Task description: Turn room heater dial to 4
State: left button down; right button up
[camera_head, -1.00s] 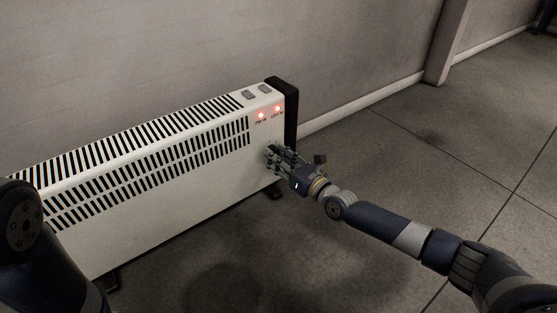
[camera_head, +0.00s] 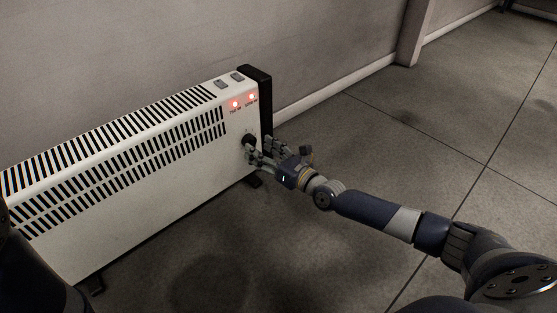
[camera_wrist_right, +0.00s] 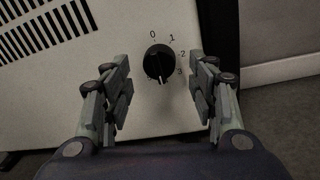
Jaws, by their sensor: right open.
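The room heater (camera_head: 150,190) is a long white box standing along the wall. Its black round dial (camera_head: 249,139) is on the front panel near the right end, below two red lights. In the right wrist view the dial (camera_wrist_right: 158,63) shows the printed numbers 0 to 3 around its upper and right side. A pale mark is at its lower edge, past the 3; no clear 4 can be read there. My right gripper (camera_head: 266,150) is open in front of the dial. Its fingers (camera_wrist_right: 163,92) stand apart on either side of the dial in the wrist view, seemingly not touching it.
Two grey switches (camera_head: 229,81) sit on the heater's top right, by the black end cap (camera_head: 263,100). Slotted vents run along the top and front. A wall post (camera_head: 412,35) stands at the back right. The floor (camera_head: 360,140) right of the heater is clear.

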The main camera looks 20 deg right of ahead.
jog(key=v, duration=0.9)
jog(key=shift+s, duration=0.15)
